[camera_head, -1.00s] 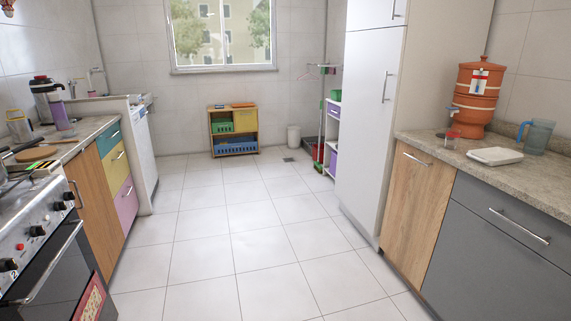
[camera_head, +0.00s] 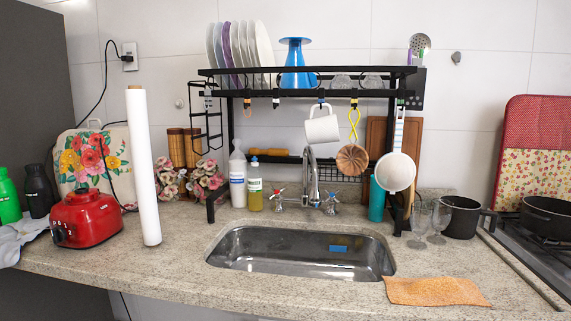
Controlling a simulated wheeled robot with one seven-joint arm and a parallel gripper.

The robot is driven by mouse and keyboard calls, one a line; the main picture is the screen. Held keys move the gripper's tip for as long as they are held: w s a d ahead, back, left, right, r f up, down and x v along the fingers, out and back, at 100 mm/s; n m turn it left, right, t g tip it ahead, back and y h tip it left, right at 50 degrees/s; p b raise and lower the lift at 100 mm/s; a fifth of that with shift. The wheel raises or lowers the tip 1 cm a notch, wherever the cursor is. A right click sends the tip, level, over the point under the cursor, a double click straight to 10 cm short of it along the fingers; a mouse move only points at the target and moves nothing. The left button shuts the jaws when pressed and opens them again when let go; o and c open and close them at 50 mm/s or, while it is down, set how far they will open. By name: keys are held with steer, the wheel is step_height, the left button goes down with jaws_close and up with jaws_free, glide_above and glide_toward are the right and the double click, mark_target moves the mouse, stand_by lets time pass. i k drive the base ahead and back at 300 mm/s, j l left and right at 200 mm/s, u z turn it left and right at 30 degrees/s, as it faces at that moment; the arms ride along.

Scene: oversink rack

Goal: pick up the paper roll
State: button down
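The paper roll (camera_head: 142,168) is a tall, thin white cylinder. It stands upright on the stone counter, left of the sink and just right of a red appliance. A small brown core end shows at its top. Its whole length is visible and nothing covers it. My gripper is not in view.
The red appliance (camera_head: 85,218) stands close at the roll's left. Flowers (camera_head: 207,178) and a black rack (camera_head: 230,83) with plates are behind and right. The steel sink (camera_head: 300,268) is to the right. Counter (camera_head: 130,272) in front of the roll is clear.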

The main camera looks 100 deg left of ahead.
mark_target(134, 98)
steer(key=u, duration=3.1)
